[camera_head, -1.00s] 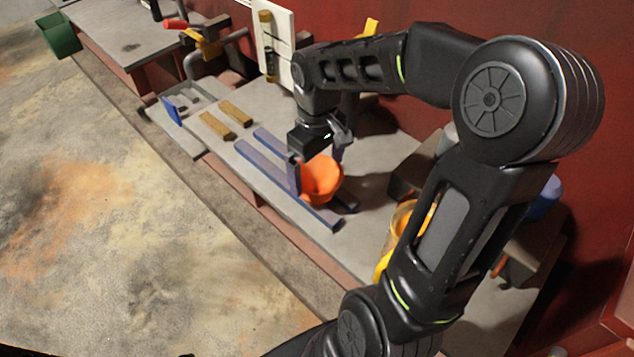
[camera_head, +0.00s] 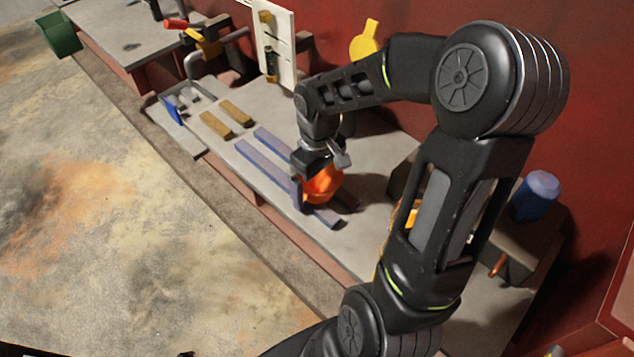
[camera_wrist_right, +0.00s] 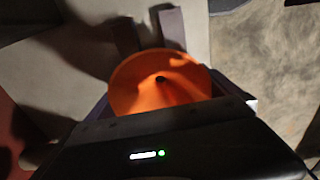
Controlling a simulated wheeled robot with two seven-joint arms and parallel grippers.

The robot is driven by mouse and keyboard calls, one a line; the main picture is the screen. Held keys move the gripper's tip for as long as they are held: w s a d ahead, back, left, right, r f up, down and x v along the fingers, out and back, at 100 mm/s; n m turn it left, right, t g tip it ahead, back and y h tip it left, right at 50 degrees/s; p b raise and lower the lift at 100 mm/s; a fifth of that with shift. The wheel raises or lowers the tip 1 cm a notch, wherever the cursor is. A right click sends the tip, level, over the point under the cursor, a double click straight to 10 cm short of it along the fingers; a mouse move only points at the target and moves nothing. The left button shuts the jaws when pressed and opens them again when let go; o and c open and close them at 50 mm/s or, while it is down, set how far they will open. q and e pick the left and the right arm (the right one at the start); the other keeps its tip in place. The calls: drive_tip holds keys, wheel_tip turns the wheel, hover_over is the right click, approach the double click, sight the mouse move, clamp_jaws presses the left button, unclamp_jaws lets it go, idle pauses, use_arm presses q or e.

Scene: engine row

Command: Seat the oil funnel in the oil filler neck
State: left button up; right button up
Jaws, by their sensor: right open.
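The orange oil funnel (camera_head: 322,186) stands on the grey bench, over or beside the blue strips, partly hidden by my right gripper. My right gripper (camera_head: 318,190) is open and low over the funnel, one finger on its left side. In the right wrist view the funnel (camera_wrist_right: 160,82) fills the middle, its wide mouth facing the camera and a dark hole at its centre. The gripper body hides its lower part. I cannot tell whether the fingers touch it. I cannot make out the oil filler neck. My left gripper is not in view.
Blue strips (camera_head: 262,168) and wooden strips (camera_head: 236,112) lie on the bench (camera_head: 215,150). A shallow tray (camera_head: 185,138) is at its left end. A blue cylinder (camera_head: 537,192) stands at the right, and a white panel (camera_head: 274,45) stands at the back. The floor in front is clear.

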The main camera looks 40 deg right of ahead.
drive_tip(key=shift+c, duration=0.2)
drive_tip(key=c, duration=1.1)
